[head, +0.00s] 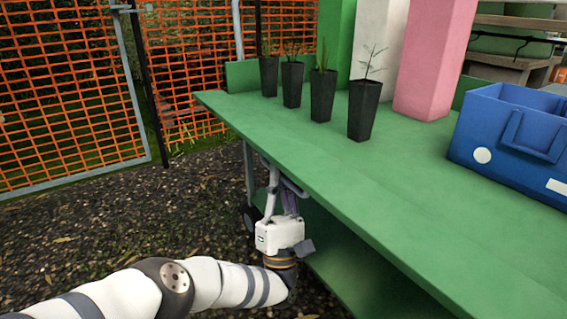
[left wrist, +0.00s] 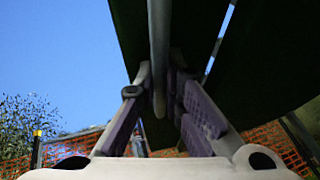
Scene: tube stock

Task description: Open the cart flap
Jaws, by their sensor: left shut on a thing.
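The green cart (head: 300,140) has a flat top and a lower green shelf (head: 355,270). My left gripper (head: 281,178) is under the near edge of the top, at the cart's left end. In the left wrist view, its fingers (left wrist: 160,85) are closed around a grey bar (left wrist: 158,35) that runs down from a dark panel (left wrist: 225,60). The panel may be the flap or the underside of the top; I cannot tell which. The fingertips are partly hidden by the cart edge in the head view. My right gripper is not in view.
Several black pots with seedlings (head: 322,95) stand along the back of the top. A blue crate (head: 515,140) is at the right. Green, white and pink blocks (head: 435,60) stand behind. Orange mesh fencing (head: 65,110) is at the left, with open gravel (head: 120,235) before it.

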